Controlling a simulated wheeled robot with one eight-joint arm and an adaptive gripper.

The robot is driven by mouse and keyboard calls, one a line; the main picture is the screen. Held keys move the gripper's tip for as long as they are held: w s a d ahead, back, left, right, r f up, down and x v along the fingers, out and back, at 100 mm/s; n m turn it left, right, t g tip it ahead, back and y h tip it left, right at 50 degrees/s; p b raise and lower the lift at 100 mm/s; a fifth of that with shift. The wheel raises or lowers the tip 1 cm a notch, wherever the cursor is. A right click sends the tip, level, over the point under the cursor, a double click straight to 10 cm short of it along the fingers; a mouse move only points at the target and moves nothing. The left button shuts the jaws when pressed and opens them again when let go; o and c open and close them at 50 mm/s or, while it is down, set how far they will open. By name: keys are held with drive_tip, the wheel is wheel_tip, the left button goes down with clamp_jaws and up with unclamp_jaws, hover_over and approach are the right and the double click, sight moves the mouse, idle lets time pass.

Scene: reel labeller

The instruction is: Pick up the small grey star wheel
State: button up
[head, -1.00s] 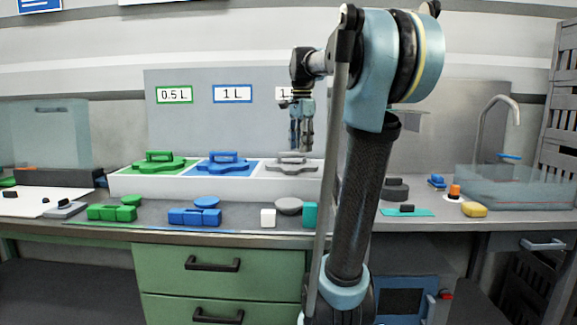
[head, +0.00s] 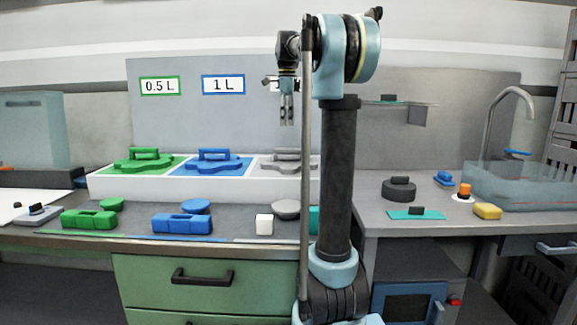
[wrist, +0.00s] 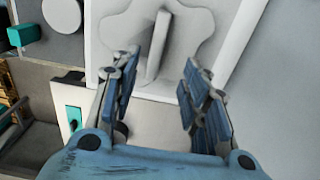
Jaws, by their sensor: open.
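The small grey star wheel (head: 280,166), a flat lobed plate with an upright bar handle, lies in the third bay of the white tray (head: 130,188). My arm hides its right part in the head view. The wheel also shows pale grey below the gripper in the wrist view (wrist: 192,32), with its bar (wrist: 157,48) between the finger lines. My gripper (head: 286,110) is open and empty, above the wheel and apart from it. In the wrist view, my gripper's fingers (wrist: 160,65) stand wide apart, pointing towards the wheel.
A green star wheel (head: 145,162) and a blue one (head: 213,163) sit in the bays to the left. Loose blocks, a white cube (head: 264,224) and a grey disc (head: 285,208) lie in front of the tray. A backboard (head: 215,115) stands behind.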

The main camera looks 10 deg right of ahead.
hover_over(289, 150)
drive_tip(key=w, duration=0.2)
drive_tip(key=f, duration=0.7)
drive_tip(key=shift+s+a, duration=0.2)
drive_tip(key=shift+a, duration=0.05)
drive_tip(key=f, duration=0.4)
drive_tip(key=shift+s+d+f, duration=0.1)
drive_tip(key=shift+s+d, duration=0.1)
drive_tip(key=shift+d, duration=0.15)
drive_tip(key=shift+f, duration=0.55)
drive_tip(key=shift+f, duration=0.25)
clamp_jaws()
